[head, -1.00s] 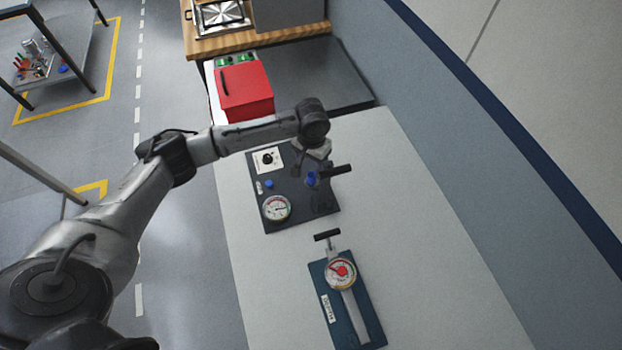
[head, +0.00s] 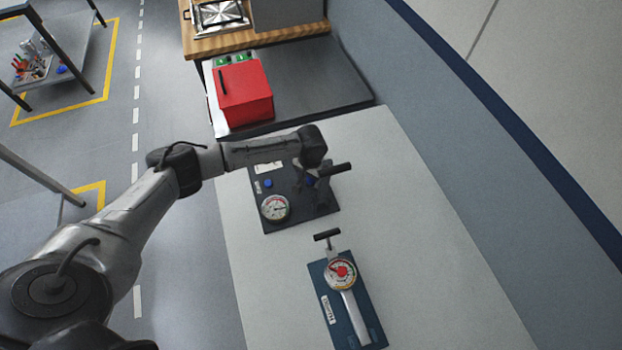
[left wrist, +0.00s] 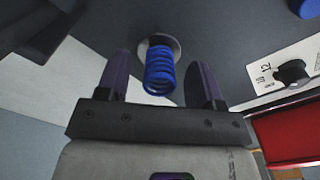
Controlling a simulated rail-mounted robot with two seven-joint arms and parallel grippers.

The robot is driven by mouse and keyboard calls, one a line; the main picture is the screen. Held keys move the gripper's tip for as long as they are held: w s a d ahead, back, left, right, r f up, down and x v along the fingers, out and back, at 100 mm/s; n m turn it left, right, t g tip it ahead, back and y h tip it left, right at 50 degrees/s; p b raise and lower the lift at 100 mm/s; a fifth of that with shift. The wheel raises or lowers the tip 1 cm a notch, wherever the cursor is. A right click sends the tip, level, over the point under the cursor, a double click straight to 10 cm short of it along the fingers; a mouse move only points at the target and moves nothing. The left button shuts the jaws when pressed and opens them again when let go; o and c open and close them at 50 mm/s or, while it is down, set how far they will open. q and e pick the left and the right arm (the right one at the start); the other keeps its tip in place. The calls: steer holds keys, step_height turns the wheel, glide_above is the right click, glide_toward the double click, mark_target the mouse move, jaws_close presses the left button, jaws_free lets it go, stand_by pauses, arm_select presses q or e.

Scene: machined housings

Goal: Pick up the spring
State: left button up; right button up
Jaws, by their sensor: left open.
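The blue coil spring (left wrist: 160,72) stands on a round metal seat on the dark fixture plate (left wrist: 230,35) in the left wrist view. My left gripper (left wrist: 159,60) is open, with one dark finger on each side of the spring and a gap on both sides. The spring is between the fingers and not gripped. In the head view a small blue patch of the spring (head: 309,181) shows just below my left wrist, which hides most of the gripper there. My right gripper is not in view.
The fixture plate carries a pressure gauge (head: 275,208), a blue knob (head: 268,183) and a black lever handle (head: 335,169). A blue gauge board (head: 365,308) lies nearer on the white table (head: 440,250). A red box (head: 244,92) stands behind. The table's right side is clear.

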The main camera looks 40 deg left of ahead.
arm_select(q)
steer(key=shift+c, duration=0.2)
steer(key=c, duration=1)
steer(key=shift+c, duration=0.2)
